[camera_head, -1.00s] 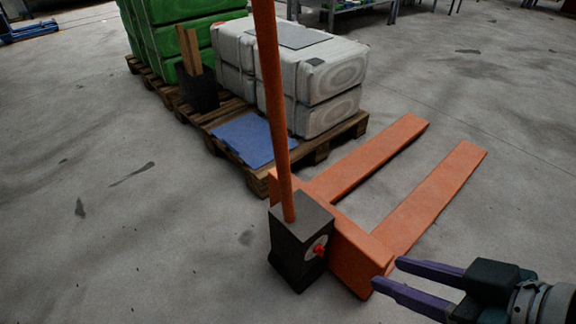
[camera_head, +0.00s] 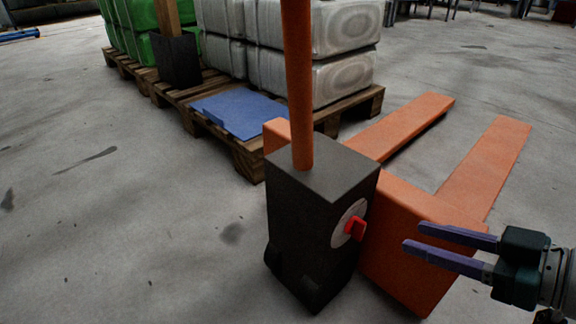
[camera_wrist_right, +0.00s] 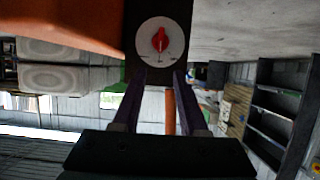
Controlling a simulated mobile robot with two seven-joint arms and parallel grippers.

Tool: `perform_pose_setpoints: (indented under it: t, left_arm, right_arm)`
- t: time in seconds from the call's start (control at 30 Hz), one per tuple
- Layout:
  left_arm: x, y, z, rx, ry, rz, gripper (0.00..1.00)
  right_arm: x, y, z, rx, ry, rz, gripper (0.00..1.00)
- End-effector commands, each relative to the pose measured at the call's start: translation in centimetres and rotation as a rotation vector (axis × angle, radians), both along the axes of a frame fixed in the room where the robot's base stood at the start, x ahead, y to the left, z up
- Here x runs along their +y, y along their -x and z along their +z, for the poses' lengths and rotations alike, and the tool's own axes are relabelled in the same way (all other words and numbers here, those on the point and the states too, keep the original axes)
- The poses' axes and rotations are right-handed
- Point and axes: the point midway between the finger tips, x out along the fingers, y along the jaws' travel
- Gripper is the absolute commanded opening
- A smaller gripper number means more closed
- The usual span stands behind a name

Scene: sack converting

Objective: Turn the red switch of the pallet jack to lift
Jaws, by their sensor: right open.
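The pallet jack has a dark box (camera_head: 305,225) with an orange handle pole (camera_head: 298,90) rising from it and two orange forks (camera_head: 400,125) behind. The red switch (camera_head: 356,228) sits on a pale round dial (camera_head: 343,215) on the box's right face. My right gripper (camera_head: 411,238) is open and empty, to the right of the switch and apart from it, its fingers pointing at it. In the right wrist view the red switch (camera_wrist_right: 159,40) shows on its white dial (camera_wrist_right: 165,55), just beyond the open fingertips (camera_wrist_right: 160,75). My left gripper is out of view.
A wooden pallet (camera_head: 250,160) stands behind the jack with white sacks (camera_head: 340,80), green sacks (camera_head: 130,45), a black holder (camera_head: 176,62) and a blue board (camera_head: 240,113). The concrete floor (camera_head: 120,230) on the left is clear.

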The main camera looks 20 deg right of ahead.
Motion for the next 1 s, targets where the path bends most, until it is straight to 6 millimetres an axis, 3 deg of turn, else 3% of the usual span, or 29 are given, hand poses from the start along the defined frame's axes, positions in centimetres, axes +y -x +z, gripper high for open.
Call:
perform_pose_setpoints:
  t: [0.17, 0.6, 1.0]
  left_arm:
    - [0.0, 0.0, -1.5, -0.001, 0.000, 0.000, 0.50]
    - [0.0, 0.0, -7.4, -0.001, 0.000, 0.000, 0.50]
    - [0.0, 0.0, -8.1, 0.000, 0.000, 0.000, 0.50]
  right_arm:
    - [0.0, -0.8, -1.1, -0.011, -0.001, -0.001, 0.42]
    - [2.7, -7.3, -4.2, -0.011, -0.002, -0.001, 0.42]
    - [3.3, -8.5, -4.2, -0.006, -0.001, -0.001, 0.42]
